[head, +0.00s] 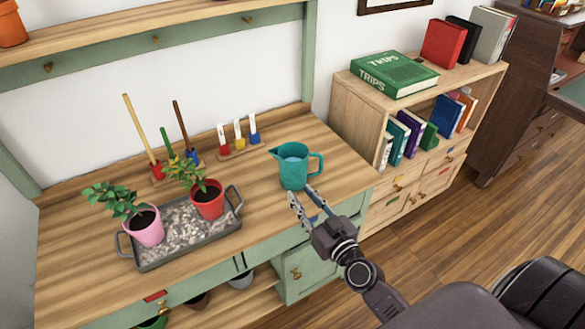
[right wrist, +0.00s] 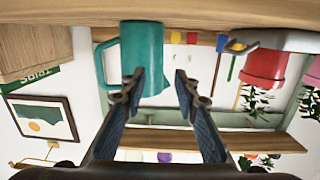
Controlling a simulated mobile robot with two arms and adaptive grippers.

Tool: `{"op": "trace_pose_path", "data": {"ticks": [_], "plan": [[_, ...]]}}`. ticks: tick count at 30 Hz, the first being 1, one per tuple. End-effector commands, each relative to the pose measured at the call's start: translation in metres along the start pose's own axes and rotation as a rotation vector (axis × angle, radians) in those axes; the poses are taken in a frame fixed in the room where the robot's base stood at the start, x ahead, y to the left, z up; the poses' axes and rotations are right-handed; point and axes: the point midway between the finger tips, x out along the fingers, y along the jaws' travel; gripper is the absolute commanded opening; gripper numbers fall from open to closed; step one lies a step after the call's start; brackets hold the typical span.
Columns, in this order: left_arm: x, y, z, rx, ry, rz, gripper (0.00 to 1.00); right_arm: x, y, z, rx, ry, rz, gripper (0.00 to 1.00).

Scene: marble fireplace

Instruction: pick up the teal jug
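The teal jug (head: 293,167) stands upright on the wooden worktop (head: 262,205), near its right end. Its handle points right and its spout left in the head view. My right gripper (head: 304,198) is open and empty, in front of the jug on the near side, with its fingers pointing toward it. In the right wrist view, which is upside down, the jug (right wrist: 141,48) lies beyond the open fingertips (right wrist: 159,82), off to the left of the gap's middle. Whether a fingertip touches it I cannot tell. My left gripper is not in view.
A grey tray (head: 192,250) with a pink pot (head: 146,230) and a red pot (head: 207,201) stands left of the jug. Small tools stand in wooden racks (head: 240,150) behind. A bookcase (head: 358,102) is to the right. The worktop between tray and jug is clear.

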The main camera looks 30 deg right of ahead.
Motion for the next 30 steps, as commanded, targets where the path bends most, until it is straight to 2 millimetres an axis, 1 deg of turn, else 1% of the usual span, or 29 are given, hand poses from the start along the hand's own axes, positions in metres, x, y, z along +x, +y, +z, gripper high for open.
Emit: {"op": "trace_pose_path", "data": {"ticks": [1, 3, 4, 6, 9, 11, 20, 24, 27, 30], "plan": [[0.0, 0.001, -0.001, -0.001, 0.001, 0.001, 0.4, 0.003, 0.02, -0.004, 0.002, 0.024, 0.059, 0.28], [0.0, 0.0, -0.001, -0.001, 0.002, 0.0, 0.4, 0.003, 0.047, -0.008, 0.005, 0.052, 0.144, 0.28], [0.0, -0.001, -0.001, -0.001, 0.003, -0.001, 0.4, 0.003, 0.057, -0.009, 0.007, 0.059, 0.176, 0.28], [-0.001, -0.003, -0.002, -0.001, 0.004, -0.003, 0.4, 0.002, 0.075, -0.01, 0.007, 0.071, 0.236, 0.28], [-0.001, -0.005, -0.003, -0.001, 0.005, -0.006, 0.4, 0.001, 0.09, -0.011, 0.008, 0.078, 0.283, 0.28], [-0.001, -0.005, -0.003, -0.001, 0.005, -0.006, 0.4, 0.005, 0.094, -0.011, 0.008, 0.079, 0.292, 0.28], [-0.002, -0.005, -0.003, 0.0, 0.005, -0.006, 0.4, 0.034, 0.102, -0.016, 0.007, 0.081, 0.291, 0.28], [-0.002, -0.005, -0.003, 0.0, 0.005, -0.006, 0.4, 0.054, 0.106, -0.022, 0.009, 0.081, 0.29, 0.28], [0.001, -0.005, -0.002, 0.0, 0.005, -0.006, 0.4, 0.066, 0.11, -0.021, 0.008, 0.08, 0.29, 0.28], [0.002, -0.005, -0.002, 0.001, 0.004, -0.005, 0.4, 0.073, 0.112, -0.022, 0.008, 0.079, 0.289, 0.28]]}}
